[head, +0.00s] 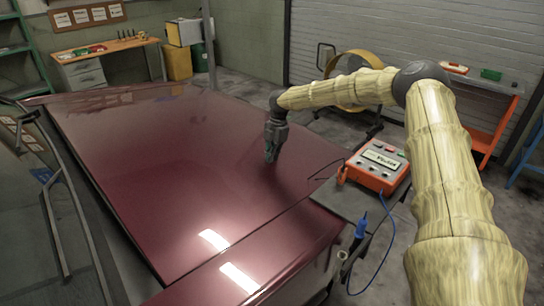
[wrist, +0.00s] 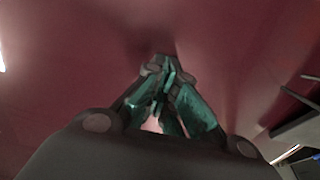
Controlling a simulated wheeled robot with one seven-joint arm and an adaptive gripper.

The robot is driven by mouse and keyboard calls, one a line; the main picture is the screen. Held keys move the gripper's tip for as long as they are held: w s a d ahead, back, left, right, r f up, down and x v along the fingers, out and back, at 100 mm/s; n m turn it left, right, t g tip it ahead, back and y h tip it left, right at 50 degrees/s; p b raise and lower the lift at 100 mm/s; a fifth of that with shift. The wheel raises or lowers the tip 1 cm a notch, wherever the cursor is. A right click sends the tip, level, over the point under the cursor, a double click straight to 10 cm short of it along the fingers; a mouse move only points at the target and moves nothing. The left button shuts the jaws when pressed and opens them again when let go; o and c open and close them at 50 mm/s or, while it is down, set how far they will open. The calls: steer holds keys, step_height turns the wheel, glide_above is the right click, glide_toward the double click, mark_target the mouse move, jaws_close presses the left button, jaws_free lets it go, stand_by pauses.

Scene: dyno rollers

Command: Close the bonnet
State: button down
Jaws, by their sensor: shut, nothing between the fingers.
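The car's bonnet (head: 160,170) is a broad, glossy dark red panel across the left and middle of the head view. It lies low and looks nearly level with the wing (head: 250,262), with a thin dark seam between them; I cannot tell whether it is latched. My gripper (head: 270,158) points down at the bonnet's right part, fingers together and empty. Its tips are at or just above the surface; contact is unclear. In the wrist view the shut teal fingers (wrist: 168,72) are set against the red bonnet (wrist: 80,65), with a soft shadow around them.
An orange tester (head: 377,168) stands on a dark surface just right of the bonnet, with a blue clamp (head: 361,226) and cable hanging nearby. The windscreen and wiper (head: 52,215) are at left. A workbench (head: 100,48), a yellow ring (head: 358,80) and an orange trolley (head: 490,95) stand behind.

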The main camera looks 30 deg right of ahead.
steer(key=shift+s+a+f, duration=0.15)
steer(key=shift+s+f, duration=0.1)
steer(key=shift+f, duration=0.25)
steer(key=p+v, duration=0.2)
steer(key=v, duration=0.2)
steer(key=shift+w+r+p, duration=0.2)
steer(key=shift+r+p, duration=0.1)
steer(key=shift+p, duration=0.05)
steer(key=w+d+r+b, duration=0.2)
steer(key=d+r+b, duration=0.1)
steer(key=d+r, duration=0.3)
steer(key=shift+a+v, duration=0.2)
steer(key=shift+v, duration=0.75)
